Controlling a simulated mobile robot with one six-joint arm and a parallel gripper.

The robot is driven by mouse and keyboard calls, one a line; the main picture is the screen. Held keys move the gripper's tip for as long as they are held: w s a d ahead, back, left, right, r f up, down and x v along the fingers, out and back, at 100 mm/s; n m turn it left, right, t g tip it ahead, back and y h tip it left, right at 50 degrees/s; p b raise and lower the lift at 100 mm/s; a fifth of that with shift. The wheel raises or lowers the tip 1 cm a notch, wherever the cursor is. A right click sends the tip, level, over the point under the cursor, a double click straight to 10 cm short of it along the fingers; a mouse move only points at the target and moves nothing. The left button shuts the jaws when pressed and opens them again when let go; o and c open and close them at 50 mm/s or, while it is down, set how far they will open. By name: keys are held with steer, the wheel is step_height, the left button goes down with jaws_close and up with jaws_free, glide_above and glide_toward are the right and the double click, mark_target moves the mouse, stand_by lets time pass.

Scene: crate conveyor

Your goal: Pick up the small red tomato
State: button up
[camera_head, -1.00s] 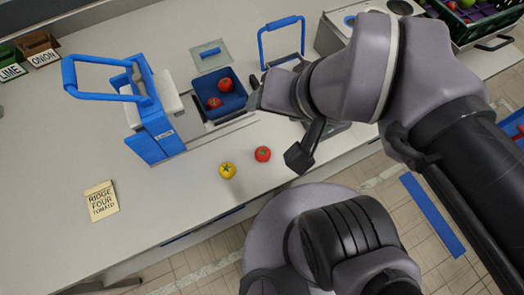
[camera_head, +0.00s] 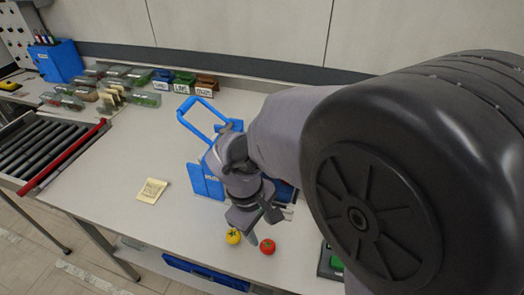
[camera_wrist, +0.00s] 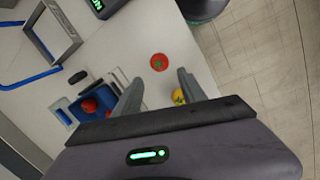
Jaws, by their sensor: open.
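The small red tomato (camera_head: 267,246) lies on the white table near its front edge, just right of a yellow tomato (camera_head: 233,236). In the wrist view the red tomato (camera_wrist: 159,62) is a little beyond my fingertips, and the yellow tomato (camera_wrist: 178,96) shows between the fingers, partly hidden by the right one. My gripper (camera_wrist: 160,80) is open and empty. In the head view my gripper (camera_head: 252,225) hangs above the table close to both tomatoes. A blue bin (camera_wrist: 82,112) holds red tomatoes left of my fingers in the wrist view.
A blue-handled machine (camera_head: 205,180) stands behind my arm. A note card (camera_head: 152,190) lies on the table to the left. A roller conveyor (camera_head: 40,150) and several small bins (camera_head: 185,80) lie farther back. The table between the card and the yellow tomato is clear.

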steer(key=b, duration=0.2)
glide_above(267, 244)
steer(key=f, duration=0.5)
steer(key=shift+s+a+f, duration=0.25)
steer(key=shift+s+a, duration=0.1)
steer(key=shift+a, duration=0.05)
steer(key=f+b, duration=0.2)
steer(key=f, duration=0.1)
steer(key=f+b, duration=0.1)
steer(key=f, duration=0.1)
steer(key=shift+w+d+f, duration=0.25)
steer(key=shift+w+d, duration=0.05)
steer(key=shift+w, duration=0.1)
steer(key=shift+r, duration=0.2)
jaws_close()
